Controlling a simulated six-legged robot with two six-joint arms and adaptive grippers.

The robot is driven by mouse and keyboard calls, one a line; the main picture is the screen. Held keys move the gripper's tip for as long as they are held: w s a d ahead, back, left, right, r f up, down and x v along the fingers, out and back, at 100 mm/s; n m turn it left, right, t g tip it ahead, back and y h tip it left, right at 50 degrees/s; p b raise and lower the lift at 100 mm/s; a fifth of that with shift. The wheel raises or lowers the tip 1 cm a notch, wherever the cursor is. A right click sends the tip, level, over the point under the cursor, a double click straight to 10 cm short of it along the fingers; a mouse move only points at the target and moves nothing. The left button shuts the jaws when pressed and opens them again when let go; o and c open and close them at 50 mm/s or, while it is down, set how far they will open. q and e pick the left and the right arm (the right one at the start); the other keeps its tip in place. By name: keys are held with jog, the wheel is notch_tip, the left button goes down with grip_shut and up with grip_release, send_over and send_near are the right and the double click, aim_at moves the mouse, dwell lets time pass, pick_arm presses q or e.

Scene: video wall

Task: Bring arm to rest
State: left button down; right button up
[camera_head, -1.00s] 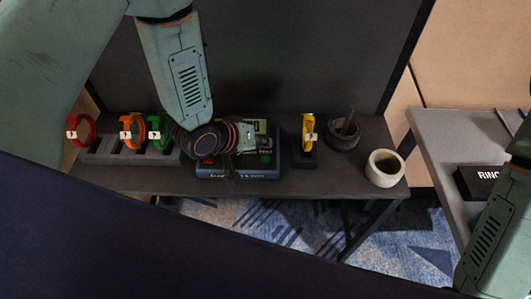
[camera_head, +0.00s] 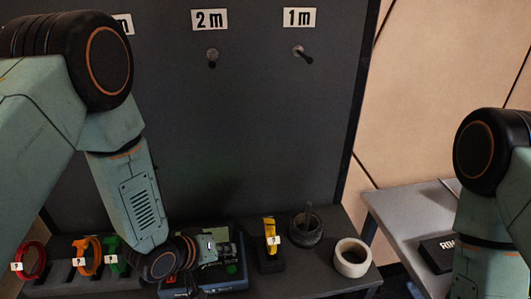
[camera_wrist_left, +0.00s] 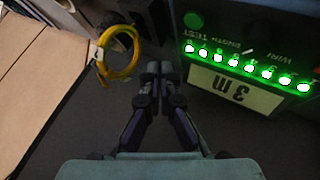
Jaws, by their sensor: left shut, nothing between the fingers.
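My left arm (camera_head: 140,200) reaches down from the left to the bench in the head view. Its gripper is mostly hidden there behind the wrist. In the left wrist view my left gripper (camera_wrist_left: 160,72) is shut and empty. It is between a yellow cable coil (camera_wrist_left: 118,55) and a tester box (camera_wrist_left: 250,65) with a row of lit green lamps and a "3 m" display. The tester (camera_head: 232,272) is partly behind my wrist in the head view. My right arm (camera_head: 485,210) shows at the right edge; its gripper is out of view.
Red (camera_head: 32,258), orange (camera_head: 90,252) and green (camera_head: 115,256) coils stand at the left. The yellow coil (camera_head: 270,235) stands right of the tester, near a dark pot (camera_head: 305,232) and white cup (camera_head: 352,258). The dark panel has pegs under "2 m" (camera_head: 210,19) and "1 m" (camera_head: 299,17) signs.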

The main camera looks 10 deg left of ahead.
pick_arm(q)
jog(key=shift+m, duration=0.3)
jog(key=shift+m+g+y, duration=0.5)
jog(key=shift+m+y, duration=0.1)
jog(key=shift+y, duration=0.1)
jog(key=s+a+f, duration=0.1)
jog(key=s, duration=0.1)
jog(key=s+a+f, duration=0.1)
jog(key=s, duration=0.1)
jog(key=shift+a+f, duration=0.2)
jog(key=shift+f, duration=0.2)
jog(key=s+a+f+g+y+b, duration=0.1)
jog(key=s+a+f+g+b, duration=0.1)
jog(key=s+f, duration=0.3)
jog(key=s+a+f+g+y+b, duration=0.1)
jog(key=s+f+b, duration=0.3)
jog(key=s, duration=0.8)
jog(key=s+a+f+g+y+b, duration=0.1)
jog(key=s+a+f+g+b, duration=0.1)
jog(key=s+f, duration=0.5)
jog(key=shift+s+a+g+b, duration=0.4)
jog(key=shift+s+g+b, duration=0.3)
jog(key=shift+s+g, duration=0.25)
